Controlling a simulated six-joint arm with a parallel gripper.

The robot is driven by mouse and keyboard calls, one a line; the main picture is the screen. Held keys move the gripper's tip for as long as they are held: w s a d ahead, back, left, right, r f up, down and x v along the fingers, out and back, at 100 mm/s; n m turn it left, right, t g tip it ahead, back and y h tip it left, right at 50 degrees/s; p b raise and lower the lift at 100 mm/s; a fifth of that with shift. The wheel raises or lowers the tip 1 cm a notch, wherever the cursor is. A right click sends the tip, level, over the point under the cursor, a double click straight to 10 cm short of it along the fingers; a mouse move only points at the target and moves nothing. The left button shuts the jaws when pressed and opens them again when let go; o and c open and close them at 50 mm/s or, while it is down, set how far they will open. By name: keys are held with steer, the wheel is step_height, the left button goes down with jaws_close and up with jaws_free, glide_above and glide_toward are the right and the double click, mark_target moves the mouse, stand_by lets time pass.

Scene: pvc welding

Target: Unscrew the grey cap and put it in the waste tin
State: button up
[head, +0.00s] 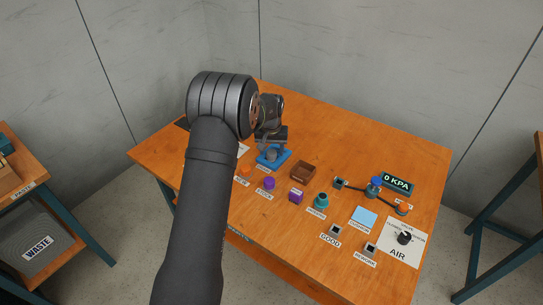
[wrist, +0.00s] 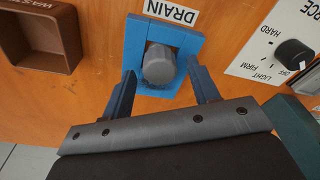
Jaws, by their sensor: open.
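The grey cap (wrist: 159,65) sits in a blue holder (wrist: 135,45) with a DRAIN label beside it. In the head view the cap (head: 271,156) shows under my gripper (head: 271,142), on the blue holder (head: 281,158). In the wrist view my gripper (wrist: 161,75) is open and empty, with one finger on each side of the cap and gaps to both. A brown open-topped tin (head: 303,171) stands right of the holder in the head view. In the wrist view the tin (wrist: 67,40) is at upper left, its label partly cut off and starting WAS.
A pressure dial (wrist: 293,53) lies right of the holder in the wrist view. Orange, purple and teal fittings (head: 268,183) line the table's near side. A display (head: 397,182) reads 0 KPA.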

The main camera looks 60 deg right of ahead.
steer(key=shift+c, duration=0.4)
steer(key=c, duration=1)
steer(key=n, duration=0.4)
steer(key=shift+n, duration=0.4)
steer(key=shift+c, duration=0.2)
steer(key=shift+n+y, duration=0.3)
steer(key=shift+n, duration=0.3)
steer(key=n, duration=0.2)
steer(key=shift+d+n+t, duration=0.1)
steer(key=shift+n+t, duration=0.2)
steer(key=shift+n+y, duration=0.3)
steer(key=shift+n, duration=1.4)
